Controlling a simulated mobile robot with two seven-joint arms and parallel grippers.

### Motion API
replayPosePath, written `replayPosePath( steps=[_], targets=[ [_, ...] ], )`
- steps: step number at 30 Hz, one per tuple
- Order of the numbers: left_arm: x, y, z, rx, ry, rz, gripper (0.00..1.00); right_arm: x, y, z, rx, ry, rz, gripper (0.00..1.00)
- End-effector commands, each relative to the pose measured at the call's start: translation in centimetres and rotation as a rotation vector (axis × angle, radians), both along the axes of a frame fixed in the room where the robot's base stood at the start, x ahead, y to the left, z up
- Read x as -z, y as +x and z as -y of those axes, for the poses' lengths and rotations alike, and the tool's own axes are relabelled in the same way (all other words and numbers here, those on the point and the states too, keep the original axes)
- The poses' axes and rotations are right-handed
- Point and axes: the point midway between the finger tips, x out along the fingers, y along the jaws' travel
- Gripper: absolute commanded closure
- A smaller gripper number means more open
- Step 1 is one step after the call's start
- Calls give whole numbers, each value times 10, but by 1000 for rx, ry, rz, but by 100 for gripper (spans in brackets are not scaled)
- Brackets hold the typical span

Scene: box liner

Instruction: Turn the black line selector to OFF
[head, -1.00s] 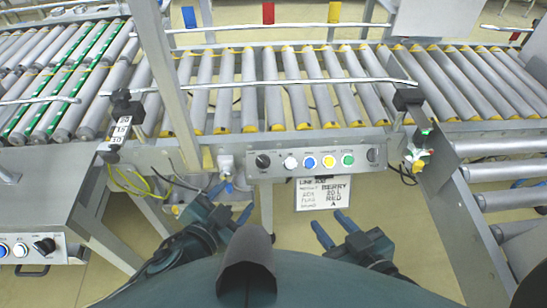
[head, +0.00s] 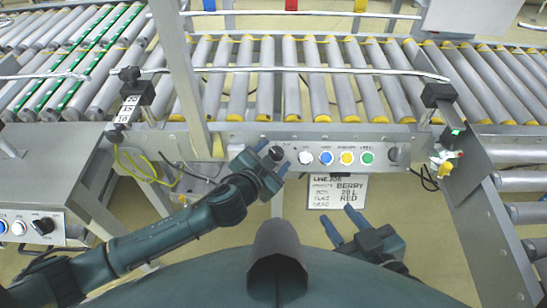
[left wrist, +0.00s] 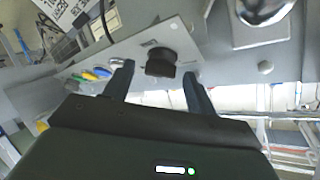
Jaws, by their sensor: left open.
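The black line selector (head: 277,153) is a round knob at the left end of the grey button panel on the conveyor's front rail. In the left wrist view the selector (left wrist: 160,62) sits between the two fingers, with a gap on each side. My left gripper (head: 272,157) is open around it, close to the panel; it also shows in the left wrist view (left wrist: 158,72). I cannot read the selector's setting or marks. My right gripper (head: 342,226) is open and empty, low in front of the panel.
White, blue, yellow and green buttons (head: 346,157) sit right of the selector. A handwritten board (head: 338,191) hangs below the panel. Another black knob (head: 43,226) is on a separate box at far left. A grey post (head: 181,80) stands left of the panel.

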Motion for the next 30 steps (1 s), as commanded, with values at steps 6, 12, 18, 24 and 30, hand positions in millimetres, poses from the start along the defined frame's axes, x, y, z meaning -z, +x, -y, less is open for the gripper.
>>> replayPosePath(
  steps=[6,12,18,24,30],
  targets=[
    [2,6,3,1,1,0,44,-1,1,0,0,3,20,64],
    [2,6,3,1,0,-1,46,-1,1,0,-1,3,18,64],
    [2,6,3,1,0,-1,62,-1,1,-1,-2,3,17,64],
    [2,6,3,0,0,0,79,0,1,-1,-1,2,15,64],
    [2,6,3,1,1,0,88,-1,1,-1,-2,3,14,64]
  ],
)
